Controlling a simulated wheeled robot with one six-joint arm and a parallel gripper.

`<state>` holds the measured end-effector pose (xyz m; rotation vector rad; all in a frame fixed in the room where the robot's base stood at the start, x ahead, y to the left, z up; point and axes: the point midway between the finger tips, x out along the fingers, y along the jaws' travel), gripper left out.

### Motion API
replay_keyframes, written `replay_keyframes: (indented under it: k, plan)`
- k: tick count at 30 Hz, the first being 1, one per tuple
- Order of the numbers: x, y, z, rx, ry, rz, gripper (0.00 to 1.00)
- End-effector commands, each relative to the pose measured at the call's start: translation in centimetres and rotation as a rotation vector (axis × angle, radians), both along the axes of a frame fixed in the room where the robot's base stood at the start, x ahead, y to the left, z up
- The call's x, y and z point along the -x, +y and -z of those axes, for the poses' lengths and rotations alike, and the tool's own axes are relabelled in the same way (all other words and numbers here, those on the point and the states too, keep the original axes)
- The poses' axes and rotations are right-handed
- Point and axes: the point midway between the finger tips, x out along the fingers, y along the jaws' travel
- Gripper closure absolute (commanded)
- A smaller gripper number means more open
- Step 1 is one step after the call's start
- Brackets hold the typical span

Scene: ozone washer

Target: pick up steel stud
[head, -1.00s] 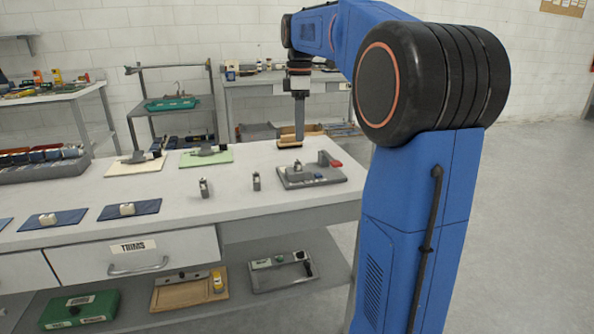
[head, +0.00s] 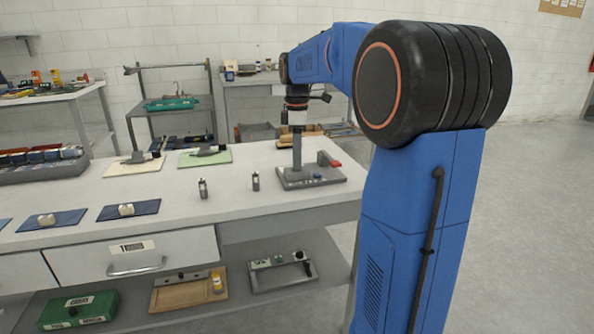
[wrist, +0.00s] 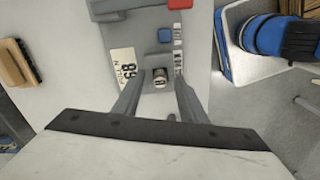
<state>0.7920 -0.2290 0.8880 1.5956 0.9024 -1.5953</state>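A small steel stud (wrist: 160,77) stands on a grey fixture plate (wrist: 152,32), seen from above in the wrist view. My gripper (wrist: 159,82) is open, with one finger on each side of the stud; I cannot tell whether either finger touches it. In the head view my gripper (head: 297,167) points straight down onto the fixture plate (head: 325,181) at the right end of the white bench. The stud is hidden behind the gripper there.
The fixture carries a red-tipped clamp (head: 331,161) and a blue part (head: 317,176) close to my gripper. Two small upright metal pieces (head: 203,188) (head: 256,181) stand to the left. Blue mats (head: 130,209) lie further left. The bench's front middle is clear.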

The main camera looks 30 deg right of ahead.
Motion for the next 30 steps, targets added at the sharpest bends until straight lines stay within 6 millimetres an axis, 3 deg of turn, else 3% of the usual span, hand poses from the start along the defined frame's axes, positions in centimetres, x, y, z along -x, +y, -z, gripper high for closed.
replay_keyframes:
  k: [3, 8, 20, 30]
  plan:
    - [0.0, 0.0, 0.0, 0.0, 0.0, 0.0, 0.62]
    - [0.0, 0.0, 0.0, 0.0, 0.0, 0.0, 1.0]
    - [0.0, 0.0, -0.7, 0.001, -0.001, 0.0, 1.0]
    - [-0.1, 0.0, -6.3, 0.001, -0.003, 0.0, 1.0]
